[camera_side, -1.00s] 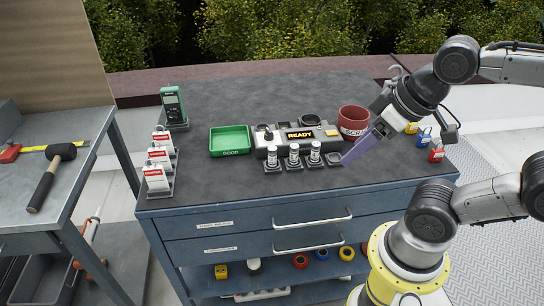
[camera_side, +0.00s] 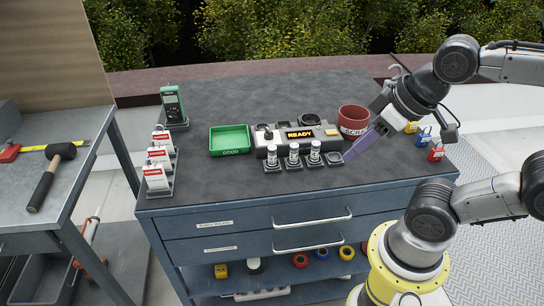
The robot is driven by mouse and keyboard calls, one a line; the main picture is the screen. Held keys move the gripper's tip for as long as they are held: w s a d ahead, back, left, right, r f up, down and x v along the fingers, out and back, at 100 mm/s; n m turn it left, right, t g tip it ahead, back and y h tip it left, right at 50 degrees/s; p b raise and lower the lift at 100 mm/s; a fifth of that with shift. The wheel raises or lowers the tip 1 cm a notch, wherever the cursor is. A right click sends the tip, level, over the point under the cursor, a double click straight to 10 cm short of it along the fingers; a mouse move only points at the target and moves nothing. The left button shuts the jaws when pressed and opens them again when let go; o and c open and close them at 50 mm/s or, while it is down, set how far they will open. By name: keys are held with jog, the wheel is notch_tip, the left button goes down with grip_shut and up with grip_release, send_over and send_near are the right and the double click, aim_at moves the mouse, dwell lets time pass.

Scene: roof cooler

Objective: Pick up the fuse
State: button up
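Three upright fuses, white with metal caps, stand in a row of dark holders in front of the tester: a left fuse (camera_side: 272,155), a middle fuse (camera_side: 294,153) and a right fuse (camera_side: 315,151). A further holder (camera_side: 333,158) at the right end of the row looks empty. My gripper (camera_side: 347,157) has purple fingers that point down and left, with the tips just right of that holder, apart from the fuses. The fingers overlap in this view, so I cannot see whether they are open or shut. Nothing shows held in them.
The tester (camera_side: 295,140) reads READY. A green GOOD tray (camera_side: 230,153) is to its left, and a red SCRAP bin (camera_side: 353,120) is close behind my fingers. A green meter (camera_side: 173,106) and red-and-white tags (camera_side: 156,178) stand at the left. Padlocks (camera_side: 436,154) are at the right.

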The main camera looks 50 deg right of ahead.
jog(key=w+d+r+m+h, duration=0.15)
jog(key=w+r+m, duration=0.25)
jog(key=m, duration=0.5)
jog(key=m+g+h, duration=0.2)
jog(key=m+g, duration=0.2)
jog(key=m, duration=0.5)
send_over(270, 149)
jog(key=s+a, duration=0.3)
jog(key=s, duration=0.2)
notch_tip(270, 149, down, 3)
jog(key=shift+n+g+h, duration=0.5)
jog(key=shift+g+h, duration=0.05)
jog(key=shift+g, duration=0.05)
jog(key=w+f, duration=0.1)
jog(key=f, duration=0.4)
jog(key=w+d+f, duration=0.1)
jog(key=w+f, duration=0.1)
jog(key=f, duration=0.3)
jog(key=w+f, duration=0.2)
jog(key=f, duration=0.3)
jog(key=shift+d+f, duration=0.2)
jog(key=shift+f, duration=0.05)
jog(key=shift+d+x, duration=0.25)
jog(key=shift+x, duration=2.4)
jog(key=shift+s+r, duration=0.1)
jog(key=shift+s, duration=0.05)
